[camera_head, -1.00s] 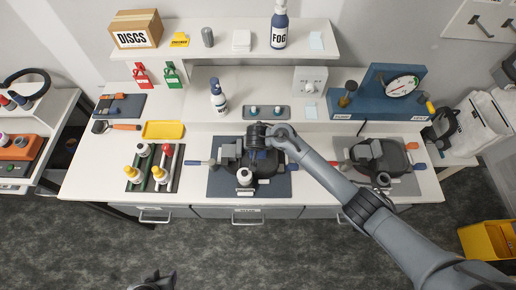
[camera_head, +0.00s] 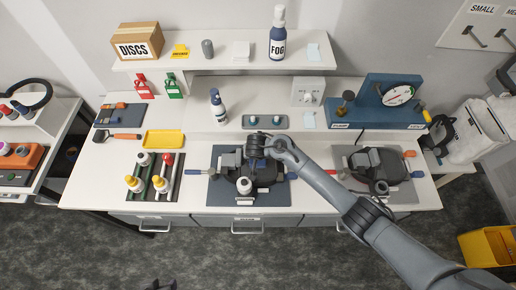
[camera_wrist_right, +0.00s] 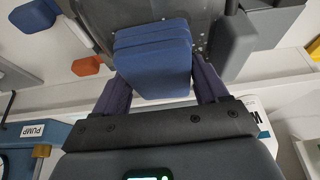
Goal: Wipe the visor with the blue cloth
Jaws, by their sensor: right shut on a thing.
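The blue cloth (camera_wrist_right: 152,55) looks like a thick folded pad in the right wrist view. My right gripper (camera_head: 254,155) is shut on it, with a finger at each side. The cloth is against or very close to the dark visor (camera_wrist_right: 200,12), which has small pale specks on it; contact cannot be told for certain. In the head view the black mask with the visor (camera_head: 266,180) lies on the dark mat in the bench's middle, partly hidden by my right gripper. Only a dark tip of my left gripper (camera_head: 160,285) shows at the bottom edge.
A second mask (camera_head: 385,165) lies on a grey mat to the right. A rack of coloured bottles (camera_head: 155,180) and a yellow tray (camera_head: 163,139) stand left. A spray bottle (camera_head: 218,108) and a gauge stand (camera_head: 385,105) are behind.

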